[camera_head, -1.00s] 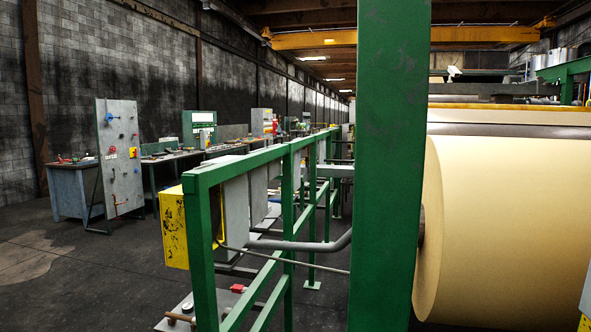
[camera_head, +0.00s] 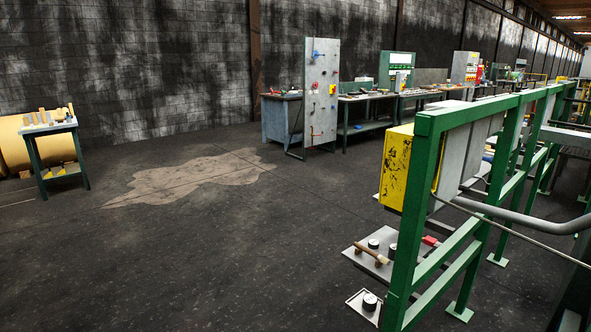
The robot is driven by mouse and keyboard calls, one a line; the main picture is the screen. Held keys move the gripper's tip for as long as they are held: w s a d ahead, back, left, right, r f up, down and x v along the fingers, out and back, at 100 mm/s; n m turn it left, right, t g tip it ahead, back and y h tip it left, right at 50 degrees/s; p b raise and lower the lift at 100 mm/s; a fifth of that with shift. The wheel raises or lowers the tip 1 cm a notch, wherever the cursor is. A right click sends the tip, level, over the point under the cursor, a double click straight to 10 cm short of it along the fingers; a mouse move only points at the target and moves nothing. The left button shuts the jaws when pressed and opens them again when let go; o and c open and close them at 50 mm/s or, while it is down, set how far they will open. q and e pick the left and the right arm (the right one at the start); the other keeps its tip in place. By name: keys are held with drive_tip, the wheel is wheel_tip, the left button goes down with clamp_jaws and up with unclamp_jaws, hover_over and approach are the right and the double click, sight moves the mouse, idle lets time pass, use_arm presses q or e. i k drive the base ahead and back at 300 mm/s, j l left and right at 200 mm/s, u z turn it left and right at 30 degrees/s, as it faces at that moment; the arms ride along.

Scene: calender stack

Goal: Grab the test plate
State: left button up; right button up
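I cannot tell for sure which thing is the test plate. A tall upright grey panel (camera_head: 321,92) with red, blue and yellow fittings stands by the workbenches at the back. A low grey plate (camera_head: 376,262) near the green frame holds a wooden-looking roller and dark round pieces. A small light tray (camera_head: 362,306) with a dark round piece lies just in front of it. Neither of my grippers is in view.
A green rail frame (camera_head: 470,247) with a yellow box (camera_head: 397,167) fills the right side. Workbenches (camera_head: 366,98) line the back wall. A small green-legged table (camera_head: 51,130) stands at left before a yellow roll (camera_head: 14,145). The middle floor is open.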

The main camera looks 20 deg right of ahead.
sight(532, 116)
drive_tip(key=i+j, duration=0.1)
drive_tip(key=i, duration=0.85)
drive_tip(key=i+j+u, duration=0.1)
drive_tip(key=i, duration=0.85)
